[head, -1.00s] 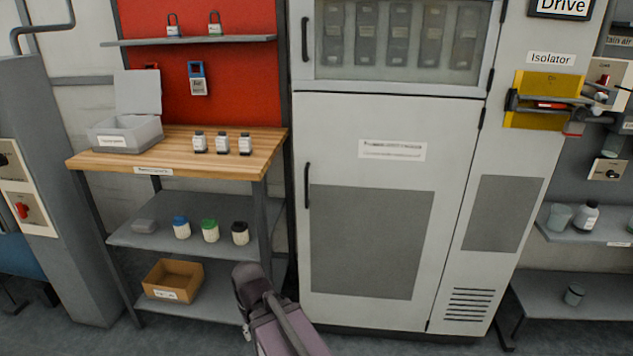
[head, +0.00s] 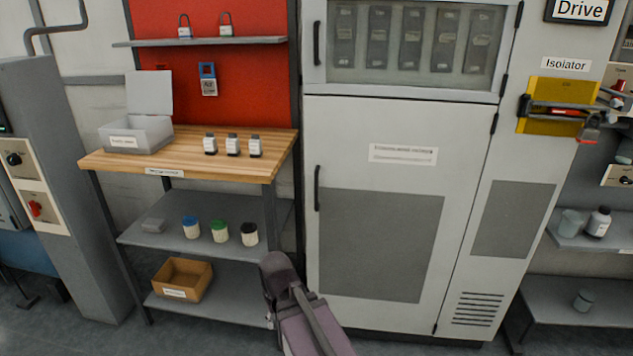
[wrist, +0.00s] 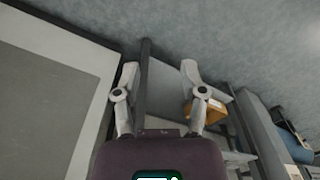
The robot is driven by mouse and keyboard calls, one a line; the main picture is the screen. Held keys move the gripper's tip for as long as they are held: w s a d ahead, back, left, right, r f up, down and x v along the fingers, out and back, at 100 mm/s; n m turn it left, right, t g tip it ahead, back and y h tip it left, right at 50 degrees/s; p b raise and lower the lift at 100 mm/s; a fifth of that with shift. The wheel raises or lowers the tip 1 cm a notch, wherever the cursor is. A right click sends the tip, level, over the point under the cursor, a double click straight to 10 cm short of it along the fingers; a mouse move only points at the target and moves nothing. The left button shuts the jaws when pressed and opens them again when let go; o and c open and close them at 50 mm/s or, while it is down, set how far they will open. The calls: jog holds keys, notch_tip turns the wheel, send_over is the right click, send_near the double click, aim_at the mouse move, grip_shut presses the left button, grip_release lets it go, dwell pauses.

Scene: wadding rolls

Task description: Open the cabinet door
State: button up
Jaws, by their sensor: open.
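The tall pale grey cabinet stands right of centre in the head view. Its large lower door (head: 400,125) is shut, with a dark vertical handle (head: 317,188) at its left edge and hinges on the right. A smaller glazed upper door (head: 400,88) is also shut and has its own handle (head: 316,43). In the wrist view my gripper (wrist: 160,78) is open, its two fingers apart. The cabinet front (wrist: 92,75) lies to their left. No handle shows in the wrist view. In the head view my arm reaches low in front of the cabinet's left edge; the fingertips are not clear there.
A wooden-topped bench (head: 115,161) with shelves, bottles, jars and a cardboard box (head: 182,279) stands close left of the cabinet. A yellow isolator (head: 555,90) and side shelves (head: 575,311) are at the right. Some floor is bare in front of the bench.

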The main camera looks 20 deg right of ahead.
jog(key=w+d+r+t+p, duration=0.1)
jog(key=w+d+r+p, duration=0.45)
jog(key=r+p, duration=0.4)
jog(key=w+d+r+t+p, duration=0.1)
jog(key=w+d+r+p, duration=0.4)
jog(key=r+p, duration=0.4)
jog(key=t+p, duration=0.2)
jog(key=p, duration=1.2)
send_near(317, 182)
jog(key=v, duration=0.3)
jog(key=shift+f, duration=0.25)
jog(key=shift+f, duration=0.1)
jog(key=b+x, duration=1.2)
jog(key=x, duration=0.1)
jog(key=shift+w+f+b, duration=0.25)
jog(key=shift+b, duration=0.1)
